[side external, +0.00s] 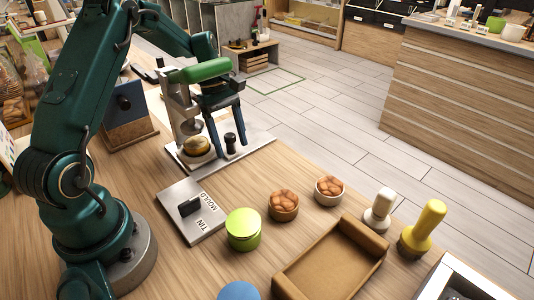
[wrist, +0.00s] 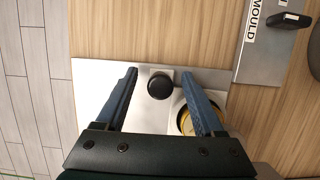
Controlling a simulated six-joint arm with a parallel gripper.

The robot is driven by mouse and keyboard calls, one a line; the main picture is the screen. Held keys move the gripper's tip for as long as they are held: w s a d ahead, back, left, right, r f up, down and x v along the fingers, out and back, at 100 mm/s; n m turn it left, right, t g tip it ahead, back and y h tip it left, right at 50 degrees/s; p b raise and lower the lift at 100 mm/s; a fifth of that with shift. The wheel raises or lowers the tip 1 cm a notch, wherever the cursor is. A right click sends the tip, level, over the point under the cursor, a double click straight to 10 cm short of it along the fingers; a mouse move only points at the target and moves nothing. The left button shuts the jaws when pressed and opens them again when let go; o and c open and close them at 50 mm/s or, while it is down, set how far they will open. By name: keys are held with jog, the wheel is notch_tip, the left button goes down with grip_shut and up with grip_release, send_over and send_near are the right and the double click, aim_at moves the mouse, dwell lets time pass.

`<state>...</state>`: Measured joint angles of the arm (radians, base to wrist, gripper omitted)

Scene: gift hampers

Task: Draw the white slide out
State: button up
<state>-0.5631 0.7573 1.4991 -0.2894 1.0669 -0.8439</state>
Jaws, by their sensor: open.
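The white slide (wrist: 155,112) is a pale strip bearing a black upright knob (wrist: 158,85), set in the press's flat metal base. The knob also shows in the side view (side external: 230,143). My gripper (wrist: 159,73) is open, pointing down, with one blue finger on each side of the knob. A gap shows between the knob and each finger in the wrist view. In the side view my gripper (side external: 232,150) is low over the base plate (side external: 258,141), beside the press column. The slide's edges are hard to make out there.
The press has a green lever (side external: 200,70) and a round yellowish piece (side external: 195,145) close beside my gripper. A grey plate marked TIN MOULD (side external: 195,222) lies nearby. A green tin (side external: 243,229), two filled bowls and a brown tray (side external: 335,262) stand further forward.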

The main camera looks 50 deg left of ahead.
jog(key=shift+r, duration=3.5)
